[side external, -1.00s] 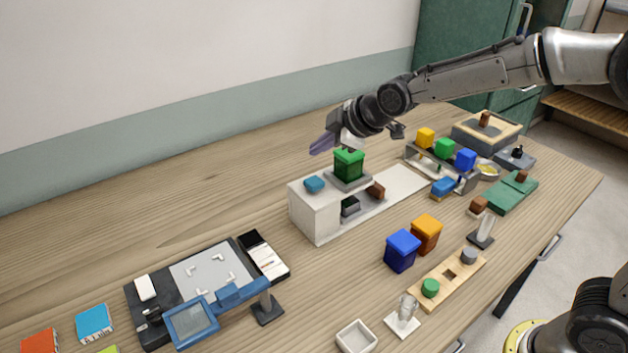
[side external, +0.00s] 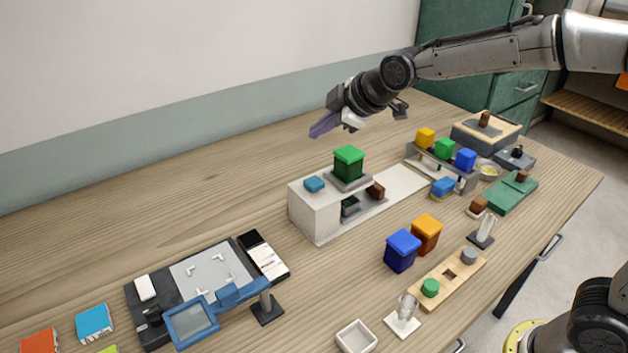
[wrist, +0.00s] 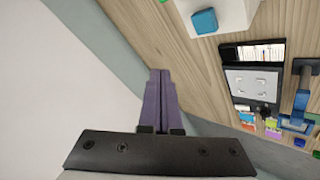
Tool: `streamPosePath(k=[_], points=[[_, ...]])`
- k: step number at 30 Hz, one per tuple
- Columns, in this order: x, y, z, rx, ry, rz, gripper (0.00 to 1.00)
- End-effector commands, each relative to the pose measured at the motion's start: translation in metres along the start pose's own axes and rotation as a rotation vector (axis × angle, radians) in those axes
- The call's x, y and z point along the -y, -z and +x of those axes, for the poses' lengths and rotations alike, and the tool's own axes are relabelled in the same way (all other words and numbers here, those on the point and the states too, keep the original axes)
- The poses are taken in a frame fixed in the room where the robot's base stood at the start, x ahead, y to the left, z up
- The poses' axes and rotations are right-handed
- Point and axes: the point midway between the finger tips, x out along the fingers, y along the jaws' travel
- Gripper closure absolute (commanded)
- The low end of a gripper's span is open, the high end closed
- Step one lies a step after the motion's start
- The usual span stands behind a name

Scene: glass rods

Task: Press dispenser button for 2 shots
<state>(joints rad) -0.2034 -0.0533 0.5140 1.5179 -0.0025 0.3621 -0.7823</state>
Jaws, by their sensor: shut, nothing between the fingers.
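The white dispenser (side external: 316,217) stands in the middle of the table. A blue button (side external: 314,184) sits on its top left; the button also shows at the top of the wrist view (wrist: 204,21). My gripper (side external: 318,130) has purple fingers and is in the air above and behind the dispenser, apart from the button. In the wrist view the fingers (wrist: 158,74) lie together with nothing between them.
Blue (side external: 402,251) and orange (side external: 426,234) lidded boxes stand in front of the dispenser. A wooden block with holes (side external: 451,275) and a white tray (side external: 356,337) lie nearer. A blue-framed magnifier (side external: 191,322) stands at the left. The table behind the dispenser is bare.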

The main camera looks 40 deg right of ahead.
Motion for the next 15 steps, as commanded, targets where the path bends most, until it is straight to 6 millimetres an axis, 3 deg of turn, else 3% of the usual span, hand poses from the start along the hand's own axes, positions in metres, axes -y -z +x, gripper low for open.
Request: streamPosePath(k=[8, 15], points=[[0.001, -0.001, 0.001, 0.001, 0.001, 0.0, 1.0], [0.01, -0.01, 0.014, 0.003, 0.003, 0.0, 1.0]])
